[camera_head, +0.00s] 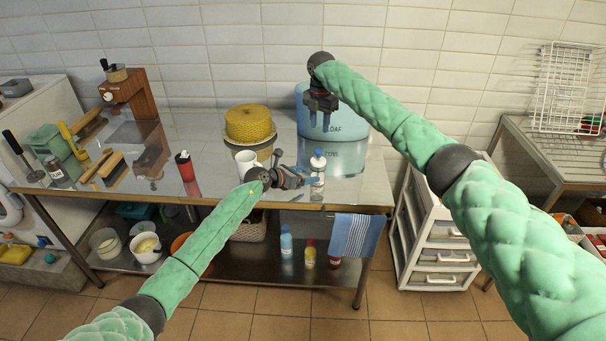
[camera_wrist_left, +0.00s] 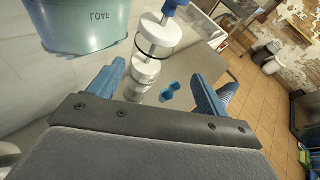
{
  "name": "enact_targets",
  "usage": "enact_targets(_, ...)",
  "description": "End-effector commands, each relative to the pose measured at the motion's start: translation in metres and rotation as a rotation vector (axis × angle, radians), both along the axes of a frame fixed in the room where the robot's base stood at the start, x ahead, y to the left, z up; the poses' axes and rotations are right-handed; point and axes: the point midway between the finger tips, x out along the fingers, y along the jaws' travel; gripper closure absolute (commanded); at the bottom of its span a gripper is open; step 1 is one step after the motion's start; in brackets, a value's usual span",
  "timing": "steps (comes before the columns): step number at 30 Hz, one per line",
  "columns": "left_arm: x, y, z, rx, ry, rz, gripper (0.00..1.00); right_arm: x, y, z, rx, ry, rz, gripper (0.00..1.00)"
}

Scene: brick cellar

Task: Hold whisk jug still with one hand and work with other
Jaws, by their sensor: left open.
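The whisk jug (camera_head: 318,177), clear with a white top and blue knob, stands upright near the front edge of the steel table. In the left wrist view the jug (camera_wrist_left: 157,38) appears ahead of the fingers, closer to the left-hand finger. My left gripper (camera_head: 308,181) is open and empty beside the jug; its blue fingers (camera_wrist_left: 162,88) are spread apart. I cannot tell whether they touch the jug. My right gripper (camera_head: 322,105) hangs downward above and behind the jug, in front of the blue loaf bin (camera_head: 340,155).
A white mug (camera_head: 246,162) and a yellow cake-like item (camera_head: 249,124) stand left of the jug. A small blue item (camera_wrist_left: 170,91) lies past my left fingers. A striped towel (camera_head: 354,236) hangs at the front edge.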

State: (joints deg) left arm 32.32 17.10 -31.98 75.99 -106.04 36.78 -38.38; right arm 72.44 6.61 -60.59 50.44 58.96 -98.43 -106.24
Motion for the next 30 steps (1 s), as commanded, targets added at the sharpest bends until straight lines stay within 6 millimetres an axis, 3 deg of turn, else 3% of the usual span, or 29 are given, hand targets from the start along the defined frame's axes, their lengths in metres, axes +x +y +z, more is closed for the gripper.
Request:
enact_targets(10, 0.014, 0.0, -0.005, 0.135, -0.075, 0.009, 0.23, 0.0, 0.0, 0.0, 0.0, 0.0, 0.0, 0.64)
enact_targets(22, 0.047, -0.036, -0.024, 0.132, -0.074, 0.01, 0.23, 0.0, 0.0, 0.0, 0.0, 0.0, 0.0, 0.64)
enact_targets(30, 0.058, -0.048, -0.032, 0.133, -0.074, 0.009, 0.23, 0.0, 0.0, 0.0, 0.0, 0.0, 0.0, 0.64)
